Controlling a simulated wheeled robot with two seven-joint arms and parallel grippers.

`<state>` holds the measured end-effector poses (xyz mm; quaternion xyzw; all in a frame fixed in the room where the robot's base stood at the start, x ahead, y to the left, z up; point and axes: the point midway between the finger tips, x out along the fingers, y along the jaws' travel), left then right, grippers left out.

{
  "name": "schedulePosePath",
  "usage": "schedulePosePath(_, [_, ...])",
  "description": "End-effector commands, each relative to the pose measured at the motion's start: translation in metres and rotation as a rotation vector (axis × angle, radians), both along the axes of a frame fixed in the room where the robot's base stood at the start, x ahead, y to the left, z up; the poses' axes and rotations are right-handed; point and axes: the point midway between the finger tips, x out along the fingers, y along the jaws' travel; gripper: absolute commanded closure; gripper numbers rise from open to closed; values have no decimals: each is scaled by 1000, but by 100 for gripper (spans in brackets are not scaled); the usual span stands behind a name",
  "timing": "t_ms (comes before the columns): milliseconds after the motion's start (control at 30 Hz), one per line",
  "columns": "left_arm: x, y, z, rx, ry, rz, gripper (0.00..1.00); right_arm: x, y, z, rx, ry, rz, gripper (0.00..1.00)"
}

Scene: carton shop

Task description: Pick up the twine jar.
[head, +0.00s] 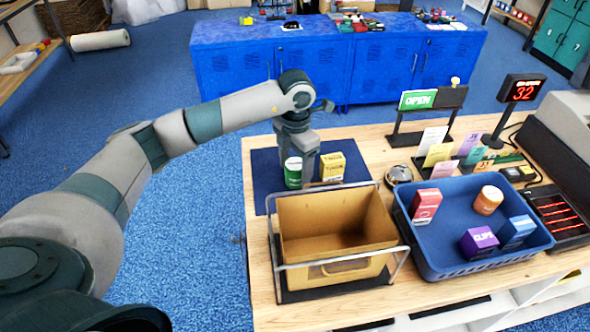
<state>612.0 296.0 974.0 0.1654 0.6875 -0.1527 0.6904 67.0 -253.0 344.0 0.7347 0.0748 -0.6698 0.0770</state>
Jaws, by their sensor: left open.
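A small green and white round jar (293,173) stands upright on the dark blue mat at the back left of the counter. An orange and white round jar (487,201) stands in the blue basket; the labels are too small to tell which one is the twine jar. My left gripper (304,174) points down over the mat, open, right by the green jar. A finger shows just behind and right of that jar; I cannot tell whether it touches. The far finger is hidden. My right gripper is out of view.
A yellow box (332,167) stands close right of my left gripper. An open carton (337,262) in a metal frame is in front. The blue basket (447,269) also holds red, purple and blue boxes. A bell (399,174) and sign stands are behind.

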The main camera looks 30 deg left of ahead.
Motion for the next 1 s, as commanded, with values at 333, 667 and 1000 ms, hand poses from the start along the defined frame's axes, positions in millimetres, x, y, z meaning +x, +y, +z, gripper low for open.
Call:
schedulePosePath(333, [0, 0, 0, 0, 0, 0, 35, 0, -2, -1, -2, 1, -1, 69])
schedulePosePath(667, [0, 0, 0, 0, -1, 0, 80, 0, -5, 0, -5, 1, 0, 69])
schedulePosePath(1000, [1, 0, 6, 0, -3, 1, 80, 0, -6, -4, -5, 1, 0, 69])
